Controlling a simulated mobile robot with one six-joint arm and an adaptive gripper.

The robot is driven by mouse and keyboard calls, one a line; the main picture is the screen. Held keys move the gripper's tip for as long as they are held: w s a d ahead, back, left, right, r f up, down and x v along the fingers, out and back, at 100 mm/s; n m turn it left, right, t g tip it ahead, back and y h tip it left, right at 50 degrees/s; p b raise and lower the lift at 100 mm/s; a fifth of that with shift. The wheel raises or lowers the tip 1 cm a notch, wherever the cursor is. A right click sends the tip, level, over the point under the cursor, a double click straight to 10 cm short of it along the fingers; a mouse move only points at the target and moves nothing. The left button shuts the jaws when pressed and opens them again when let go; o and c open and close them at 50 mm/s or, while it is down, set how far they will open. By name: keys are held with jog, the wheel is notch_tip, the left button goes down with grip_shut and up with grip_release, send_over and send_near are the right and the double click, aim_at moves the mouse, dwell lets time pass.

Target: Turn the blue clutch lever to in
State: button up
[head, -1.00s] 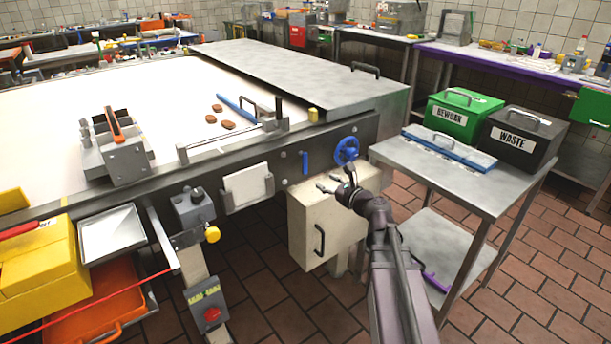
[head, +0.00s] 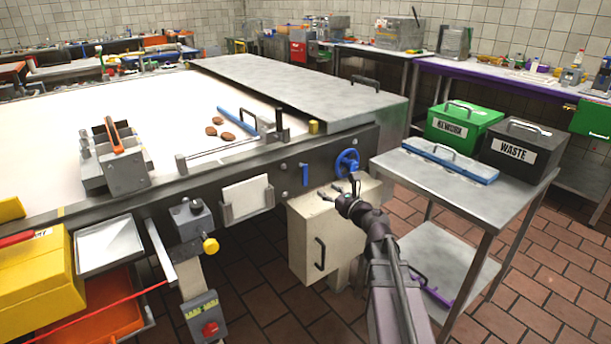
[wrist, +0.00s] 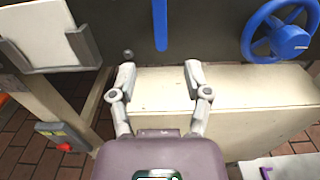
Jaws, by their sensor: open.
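The blue clutch lever (head: 304,174) hangs upright on the dark side panel of the machine, left of the blue handwheel (head: 347,162). In the wrist view the lever (wrist: 160,24) is at the top middle, and the handwheel (wrist: 281,32) is at the upper right. My gripper (head: 338,189) is open and empty, in front of the cream box below the panel. In the wrist view its two fingertips (wrist: 159,76) are spread apart below the lever's lower end, not touching it. Any in or out marking is too small to read.
The cream box (head: 312,252) with a dark handle is under the panel. A white card in a holder (head: 246,200) is left of the lever.

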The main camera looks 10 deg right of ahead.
aim_at(306, 174)
jog(key=x, duration=1.1)
jog(key=shift+w+a, duration=0.2)
jog(key=shift+w, duration=0.15)
grip_shut()
